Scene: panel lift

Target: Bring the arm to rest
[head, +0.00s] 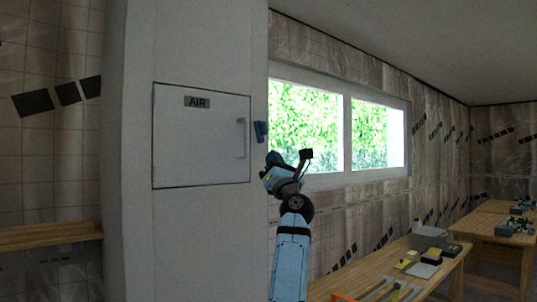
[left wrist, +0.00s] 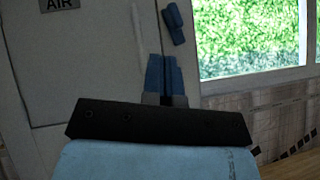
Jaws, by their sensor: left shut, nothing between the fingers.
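A white square panel (head: 200,140) labelled AIR is set in the pale column and looks closed. Its upright handle (head: 241,138) is near its right edge. Part of the panel (left wrist: 85,60) also fills the left of the left wrist view. My left gripper (head: 274,159) is to the right of the panel and a little below the handle's height, apart from both in the picture. Its blue fingers (left wrist: 164,74) are together with nothing between them. My right gripper is not in view.
A small blue piece (head: 261,131) is at the column's right edge, just above my left gripper; it also shows in the left wrist view (left wrist: 174,24). A window (head: 375,135) is behind. Wooden tables (head: 440,277) with small items stand at lower right. A wooden ledge (head: 50,235) is at left.

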